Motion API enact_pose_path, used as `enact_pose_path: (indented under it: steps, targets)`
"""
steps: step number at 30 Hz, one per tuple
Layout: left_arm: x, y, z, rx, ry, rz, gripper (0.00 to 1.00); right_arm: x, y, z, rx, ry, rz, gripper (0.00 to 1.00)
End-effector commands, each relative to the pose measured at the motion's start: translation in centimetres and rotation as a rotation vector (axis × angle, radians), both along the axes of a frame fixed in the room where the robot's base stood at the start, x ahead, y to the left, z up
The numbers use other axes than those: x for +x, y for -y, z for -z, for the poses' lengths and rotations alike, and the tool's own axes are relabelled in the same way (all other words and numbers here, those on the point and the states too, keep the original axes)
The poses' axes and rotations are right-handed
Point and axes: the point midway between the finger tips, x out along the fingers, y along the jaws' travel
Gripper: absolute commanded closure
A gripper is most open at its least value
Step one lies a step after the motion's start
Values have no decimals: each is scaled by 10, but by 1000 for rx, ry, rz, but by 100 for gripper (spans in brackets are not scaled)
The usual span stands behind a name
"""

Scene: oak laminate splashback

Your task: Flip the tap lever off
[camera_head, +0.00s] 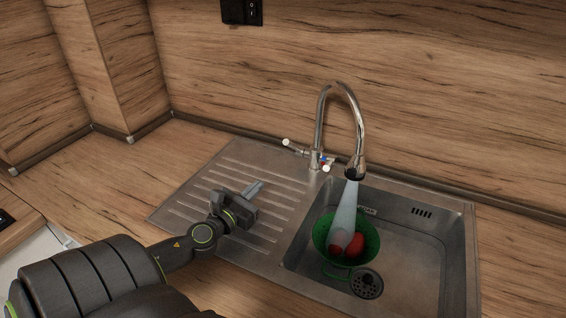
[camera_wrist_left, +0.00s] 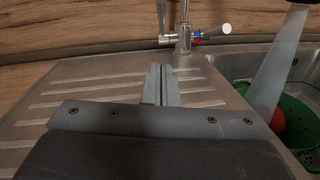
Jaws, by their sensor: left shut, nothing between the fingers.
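The chrome tap (camera_head: 319,125) stands behind the sink, its curved spout over the basin. Water (camera_head: 345,208) runs from it in a pale stream. A lever with a white end (camera_head: 287,142) sticks out to the left of the tap's base, and a second white-ended handle (camera_head: 326,168) sits at the front right with red and blue marks. The tap base also shows in the left wrist view (camera_wrist_left: 184,40). My left gripper (camera_head: 254,188) is shut and empty over the drainboard, in front of the tap and apart from it. Its closed fingers (camera_wrist_left: 161,84) point toward the tap base. My right gripper is out of view.
A green colander (camera_head: 370,243) with red items (camera_head: 355,244) sits in the basin under the stream, near the drain (camera_head: 367,283). The ribbed drainboard (camera_head: 215,181) is otherwise clear. A wooden splashback (camera_head: 420,100) rises behind; a black socket (camera_head: 241,11) is mounted on it.

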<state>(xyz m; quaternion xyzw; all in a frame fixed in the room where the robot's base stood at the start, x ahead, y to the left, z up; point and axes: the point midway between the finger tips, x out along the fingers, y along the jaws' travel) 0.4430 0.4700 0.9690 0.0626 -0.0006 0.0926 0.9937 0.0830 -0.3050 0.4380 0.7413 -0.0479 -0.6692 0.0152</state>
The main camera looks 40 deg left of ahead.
Motion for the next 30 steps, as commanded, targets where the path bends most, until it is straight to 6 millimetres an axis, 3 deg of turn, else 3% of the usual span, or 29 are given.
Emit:
enact_pose_path:
  steps: [16,30]
  targets:
    - [9,-2,-1,-1,1,-1,100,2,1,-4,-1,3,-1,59]
    - [84,-16,-3,-2,3,-2,100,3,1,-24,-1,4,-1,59]
